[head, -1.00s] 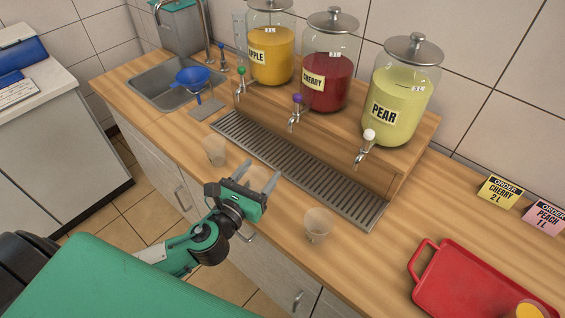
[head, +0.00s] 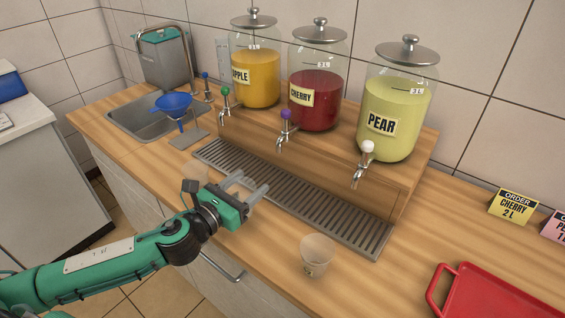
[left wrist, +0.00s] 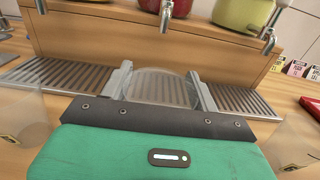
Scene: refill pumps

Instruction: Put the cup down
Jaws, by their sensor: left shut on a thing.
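My left gripper (head: 248,185) is shut on a clear, empty-looking cup (left wrist: 162,87), which shows between the two fingers in the left wrist view. In the head view this cup is hard to make out, and the gripper hides much of it. The gripper is at the front edge of the metal drip tray (head: 330,222), below the cherry tap (head: 283,140). I cannot tell whether the cup's base touches a surface. My right gripper is not in view.
One clear cup (head: 317,256) stands on the counter to the right; another (head: 194,187) is left, partly behind my gripper. Apple (head: 256,78), cherry (head: 316,100) and pear (head: 394,115) jars stand behind the tray.

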